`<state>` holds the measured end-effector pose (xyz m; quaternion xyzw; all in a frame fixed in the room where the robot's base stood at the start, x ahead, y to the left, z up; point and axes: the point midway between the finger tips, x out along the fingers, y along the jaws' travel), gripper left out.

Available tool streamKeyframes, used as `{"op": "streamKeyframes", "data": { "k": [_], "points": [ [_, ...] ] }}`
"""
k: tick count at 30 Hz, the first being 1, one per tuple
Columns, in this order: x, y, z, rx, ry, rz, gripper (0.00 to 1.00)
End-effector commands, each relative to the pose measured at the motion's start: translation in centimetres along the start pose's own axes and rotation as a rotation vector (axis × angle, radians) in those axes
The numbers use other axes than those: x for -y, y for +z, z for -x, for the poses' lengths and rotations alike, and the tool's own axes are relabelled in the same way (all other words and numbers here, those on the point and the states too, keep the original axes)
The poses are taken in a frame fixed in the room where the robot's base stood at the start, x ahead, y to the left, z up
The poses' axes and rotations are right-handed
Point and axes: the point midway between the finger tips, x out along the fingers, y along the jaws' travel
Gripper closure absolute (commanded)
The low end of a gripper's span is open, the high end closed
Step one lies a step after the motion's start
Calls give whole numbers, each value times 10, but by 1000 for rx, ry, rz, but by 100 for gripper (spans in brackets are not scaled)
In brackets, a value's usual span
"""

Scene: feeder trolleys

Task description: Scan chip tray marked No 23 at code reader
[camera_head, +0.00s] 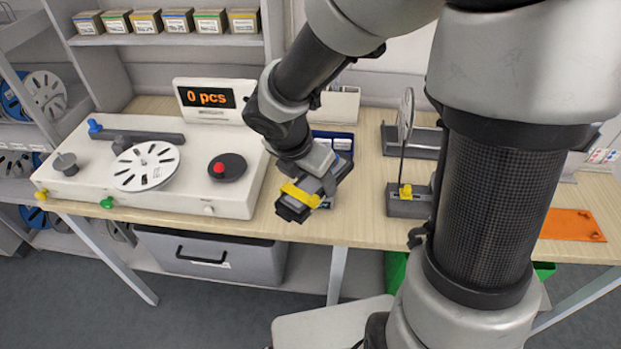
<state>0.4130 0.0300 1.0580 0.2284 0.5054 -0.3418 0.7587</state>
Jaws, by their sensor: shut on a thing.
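My gripper (296,207) hangs above the front edge of the wooden bench, right of the white counting machine. It is a dark end with a yellow band, pointing down and to the left. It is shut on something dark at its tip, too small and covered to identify. No number 23 can be read in this view. A blue item (335,142) with white parts stands on the bench behind my gripper, partly hidden by it. I cannot tell whether it is the code reader.
The white counting machine (236,187) with a "0 pcs" display (208,98) fills the bench's left. A reel stand (407,200) and an orange mat (571,225) are to the right. Small boxes (148,22) line a shelf. A grey drawer (205,256) is under the bench (365,185).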

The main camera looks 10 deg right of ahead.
Motion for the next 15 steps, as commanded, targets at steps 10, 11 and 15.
{"op": "streamKeyframes", "data": {
  "k": [10, 11, 15],
  "points": [
    [-1, -8, 7, -1, 104, 249, 72],
    [-2, -7, 6, -1, 105, 252, 72],
    [-7, -2, -1, -2, 106, 253, 72]
  ]
}}
